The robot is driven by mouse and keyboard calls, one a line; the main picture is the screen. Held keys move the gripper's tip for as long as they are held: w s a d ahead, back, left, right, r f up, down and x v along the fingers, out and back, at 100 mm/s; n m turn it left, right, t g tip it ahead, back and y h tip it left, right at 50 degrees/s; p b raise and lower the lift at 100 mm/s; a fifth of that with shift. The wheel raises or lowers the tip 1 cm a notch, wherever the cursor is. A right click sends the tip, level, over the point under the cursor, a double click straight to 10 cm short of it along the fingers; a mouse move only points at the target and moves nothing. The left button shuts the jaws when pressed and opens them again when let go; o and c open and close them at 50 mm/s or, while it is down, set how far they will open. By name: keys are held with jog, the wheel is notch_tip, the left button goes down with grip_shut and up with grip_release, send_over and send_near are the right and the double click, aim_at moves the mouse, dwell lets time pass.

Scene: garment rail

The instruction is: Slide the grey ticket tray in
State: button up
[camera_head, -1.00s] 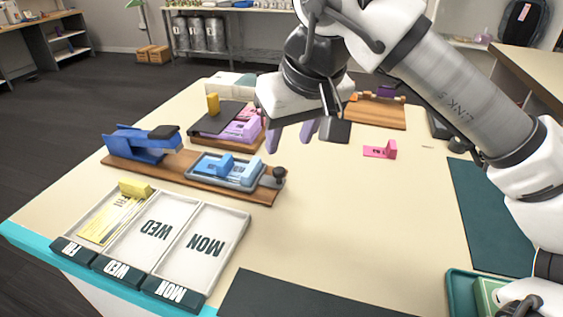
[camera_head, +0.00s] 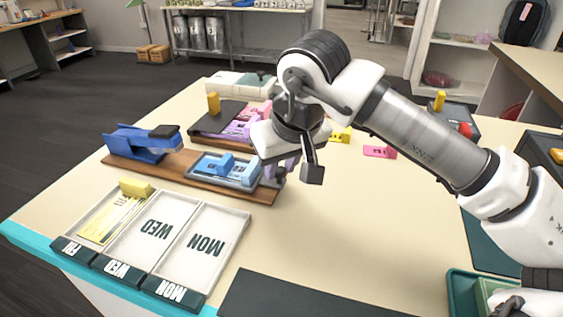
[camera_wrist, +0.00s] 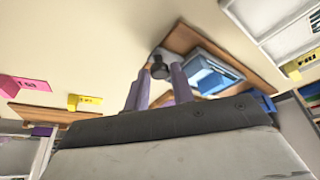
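The grey ticket tray (camera_head: 206,176) sits on a wooden board, holding a light-blue ticket piece with a raised block. A blue press (camera_head: 138,140) stands at the board's left end, apart from the tray. A dark round knob at the tray's right end shows in the wrist view (camera_wrist: 159,71); in the head view it is mostly hidden by my gripper. My gripper (camera_head: 281,170) is over the board's right end, its lilac fingers pointing down. In the wrist view the fingers are apart, with the knob between or just beyond their tips. Contact cannot be told.
A sorting tray (camera_head: 177,250) marked FRI, WED and MON lies in front, with a yellow block in it. Behind are a second board with purple pieces (camera_head: 243,125) and a pink piece (camera_head: 380,151). The table's middle right is clear.

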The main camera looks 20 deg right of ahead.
grip_shut()
jog(key=w+a, duration=0.1)
jog(key=a, duration=0.1)
jog(key=w+a+b, duration=0.1)
jog(key=w+a, duration=0.1)
jog(key=a, duration=0.1)
jog(key=shift+w+a, duration=0.3)
jog(key=shift+w, duration=0.1)
jog(key=shift+w+a, duration=0.15)
jog(key=shift+a, duration=0.05)
jog(key=shift+o, duration=2.3)
grip_release()
jog(key=shift+w+a, duration=0.1)
jog(key=shift+a, duration=0.1)
jog(key=shift+d, duration=0.1)
